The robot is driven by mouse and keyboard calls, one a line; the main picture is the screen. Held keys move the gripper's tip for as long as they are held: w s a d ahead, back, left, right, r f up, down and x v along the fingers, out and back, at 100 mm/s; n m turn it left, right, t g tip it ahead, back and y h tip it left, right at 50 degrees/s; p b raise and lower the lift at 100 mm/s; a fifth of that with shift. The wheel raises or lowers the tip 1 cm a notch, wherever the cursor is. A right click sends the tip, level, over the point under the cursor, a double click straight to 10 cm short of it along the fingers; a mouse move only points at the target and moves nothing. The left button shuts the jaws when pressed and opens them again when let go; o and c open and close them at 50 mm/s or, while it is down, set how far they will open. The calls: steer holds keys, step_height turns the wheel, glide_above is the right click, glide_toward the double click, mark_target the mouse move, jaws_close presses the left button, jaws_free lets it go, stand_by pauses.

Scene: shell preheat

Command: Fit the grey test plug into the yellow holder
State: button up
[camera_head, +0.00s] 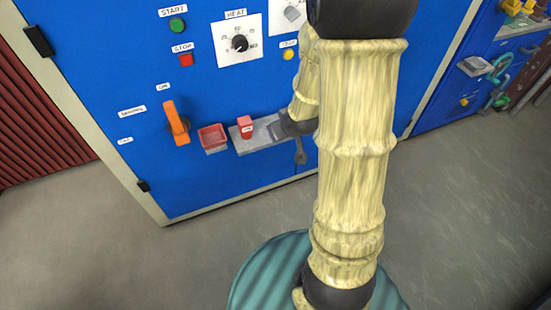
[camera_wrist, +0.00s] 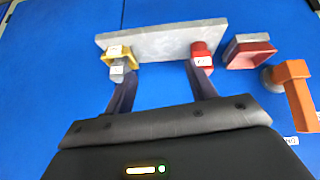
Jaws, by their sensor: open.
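The yellow holder (camera_wrist: 119,53) is at the left end of a grey shelf (camera_wrist: 160,42) in the wrist view. A small grey block with a white label, which looks like the grey test plug (camera_wrist: 118,74), is at the holder, overlapping it in the picture. I cannot tell how deep it sits. My gripper (camera_wrist: 163,75) is open, with nothing between its fingers. One finger is close beside the grey plug, the other close to a red labelled block (camera_wrist: 203,50). In the head view my gripper (camera_head: 294,124) is at the shelf's right end, and my arm hides the holder and plug.
A red tray (camera_wrist: 250,58) and an orange switch handle (camera_wrist: 297,95) stick out beside the shelf. The blue panel (camera_head: 110,75) also carries START and STOP buttons and a HEAT dial (camera_head: 239,43). Grey floor (camera_head: 90,240) lies open in front.

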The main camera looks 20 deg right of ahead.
steer(key=s+a+r+g, duration=0.2)
steer(key=s+a, duration=0.1)
steer(key=s, duration=0.3)
steer(key=s+a+r+m+g, duration=0.1)
steer(key=s+a+r+g, duration=0.1)
steer(key=s, duration=0.4)
steer(key=shift+a+r+g+y, duration=0.3)
steer(key=shift+a+r, duration=0.15)
steer(key=shift+a, duration=0.7)
steer(key=shift+s, duration=0.1)
steer(key=w+p+v, duration=0.2)
steer(key=p+v, duration=1)
steer(key=w+r+p+v, duration=0.1)
steer(key=w+p+v, duration=0.2)
steer(key=p+v, duration=0.9)
steer(key=shift+w+r+p, duration=0.2)
steer(key=shift+r+p, duration=0.25)
steer(key=shift+p, duration=0.2)
